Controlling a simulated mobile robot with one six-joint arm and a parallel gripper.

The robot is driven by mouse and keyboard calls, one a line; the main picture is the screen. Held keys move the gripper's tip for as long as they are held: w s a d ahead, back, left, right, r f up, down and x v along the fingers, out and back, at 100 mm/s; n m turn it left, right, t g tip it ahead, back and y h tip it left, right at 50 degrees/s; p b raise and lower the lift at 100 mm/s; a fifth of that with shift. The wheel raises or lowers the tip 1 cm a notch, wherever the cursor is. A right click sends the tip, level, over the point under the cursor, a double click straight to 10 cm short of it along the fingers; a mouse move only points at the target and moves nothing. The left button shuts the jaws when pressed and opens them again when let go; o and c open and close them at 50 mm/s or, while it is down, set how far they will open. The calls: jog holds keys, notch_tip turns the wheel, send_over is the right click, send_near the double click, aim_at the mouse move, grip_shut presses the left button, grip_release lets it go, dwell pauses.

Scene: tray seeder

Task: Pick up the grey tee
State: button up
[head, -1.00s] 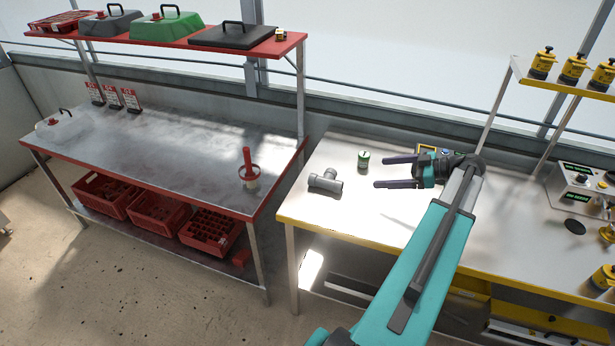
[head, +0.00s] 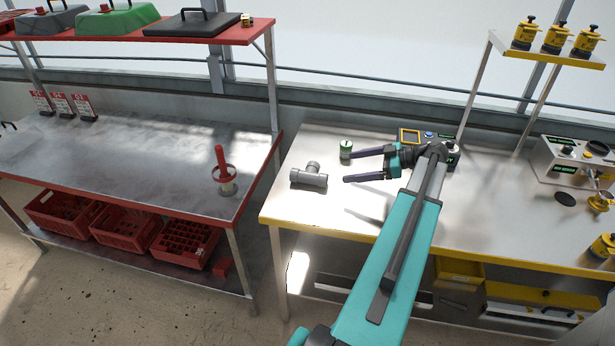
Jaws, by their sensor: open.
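The grey tee (head: 309,176) is a pipe fitting lying near the left end of the yellow-edged table (head: 290,215), its side branch pointing toward the back. My gripper (head: 347,167) is open and empty, with its two dark fingers pointing left toward the tee. The fingertips are to the right of the tee and apart from it. They appear to be above the table, with a shadow below them.
A control box (head: 415,137) is behind my wrist. To the left, across a gap, is a red-edged bench (head: 110,165) with a red-handled tool (head: 224,177). An instrument (head: 570,155) stands at right.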

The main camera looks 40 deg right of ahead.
jog(key=shift+w+a, duration=0.1)
jog(key=p, duration=0.2)
send_near(315, 172)
jog(key=shift+d+x, duration=0.15)
jog(key=shift+x, duration=1)
jog(key=shift+d+x, duration=0.1)
jog(key=shift+x, duration=1.05)
jog(key=shift+w+f, duration=0.1)
jog(key=shift+w, duration=0.1)
jog(key=shift+p+x, duration=1.15)
jog(key=shift+x, duration=0.05)
jog(key=shift+p+x, duration=0.4)
jog(key=shift+x, duration=0.9)
jog(key=shift+a, duration=0.15)
jog(key=c, duration=1.1)
jog(key=shift+c, duration=0.2)
